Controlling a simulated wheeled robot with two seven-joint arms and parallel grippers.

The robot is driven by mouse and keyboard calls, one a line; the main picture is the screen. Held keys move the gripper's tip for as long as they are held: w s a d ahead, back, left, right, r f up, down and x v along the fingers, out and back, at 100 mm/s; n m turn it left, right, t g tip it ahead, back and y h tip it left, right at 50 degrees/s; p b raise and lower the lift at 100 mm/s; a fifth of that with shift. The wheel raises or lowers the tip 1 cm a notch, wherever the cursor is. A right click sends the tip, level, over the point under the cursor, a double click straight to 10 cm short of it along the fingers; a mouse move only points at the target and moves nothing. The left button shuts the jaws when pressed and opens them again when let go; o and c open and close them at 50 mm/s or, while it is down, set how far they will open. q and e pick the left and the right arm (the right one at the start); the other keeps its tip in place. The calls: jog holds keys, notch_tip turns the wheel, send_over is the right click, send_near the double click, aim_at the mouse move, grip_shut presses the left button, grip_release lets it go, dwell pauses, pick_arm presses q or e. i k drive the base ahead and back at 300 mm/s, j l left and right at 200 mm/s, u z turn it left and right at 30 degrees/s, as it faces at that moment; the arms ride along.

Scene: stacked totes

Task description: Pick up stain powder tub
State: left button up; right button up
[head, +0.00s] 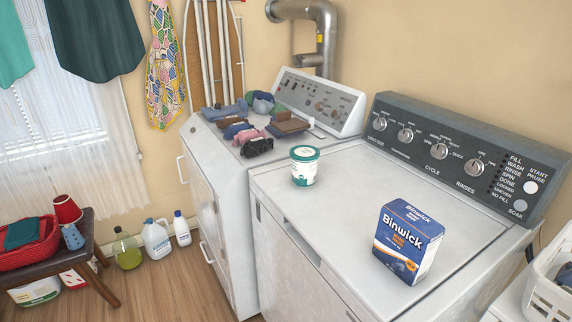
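A small white tub with a teal lid and teal label (304,166), which looks like the stain powder tub, stands upright on the left part of the near washer's top (340,208). Its label text is too small to read. A blue and white Binwick box (407,241) stands on the same top, to the right of and nearer than the tub. Neither of my grippers shows in the head view.
The washer's control panel (450,150) rises behind the tub. Folded clothes (262,132) lie on the neighbouring white machine (215,145). A white basket (545,290) is at the right edge. The washer top between tub and box is clear.

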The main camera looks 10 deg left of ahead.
aim_at(304, 158)
jog(key=u, duration=0.25)
jog(key=i+j+z, duration=0.1)
jog(key=z, duration=0.55)
jog(key=i+j+z, duration=0.15)
jog(key=j+z, duration=0.25)
jog(key=j, duration=0.35)
jog(key=j+z, duration=0.35)
jog(key=j, duration=0.4)
jog(key=i, duration=0.05)
